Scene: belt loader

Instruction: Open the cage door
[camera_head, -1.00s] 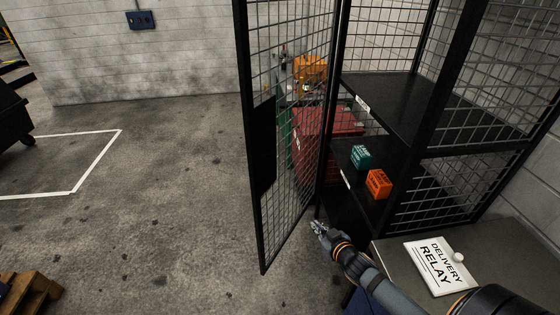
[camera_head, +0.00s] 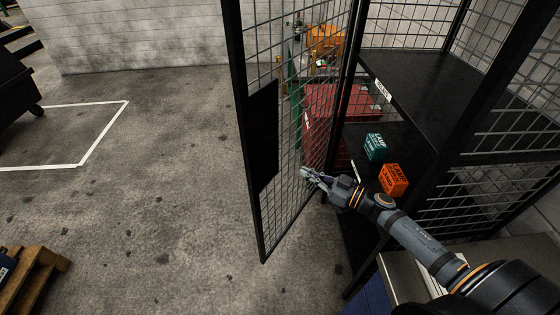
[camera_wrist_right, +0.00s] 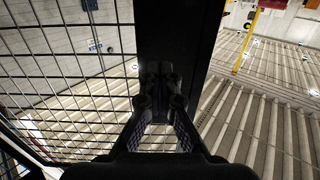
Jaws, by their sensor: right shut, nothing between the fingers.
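The cage door (camera_head: 262,135) is a black-framed wire mesh panel with a dark plate, standing swung out from the cage (camera_head: 352,90). The cage front is open, with its shelves showing. My right gripper (camera_head: 306,173) is shut and empty, at the inner side of the door near the mesh. I cannot tell whether it touches the door. In the right wrist view my right gripper (camera_wrist_right: 160,75) points at a dark upright bar of the door frame (camera_wrist_right: 172,35), with mesh to the left. My left gripper is not in view.
A green box (camera_head: 375,147) and an orange box (camera_head: 393,180) stand on the cage's lower shelf. Red and orange items show through the mesh behind. A wooden pallet (camera_head: 35,275) lies at lower left. The floor left of the door is clear.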

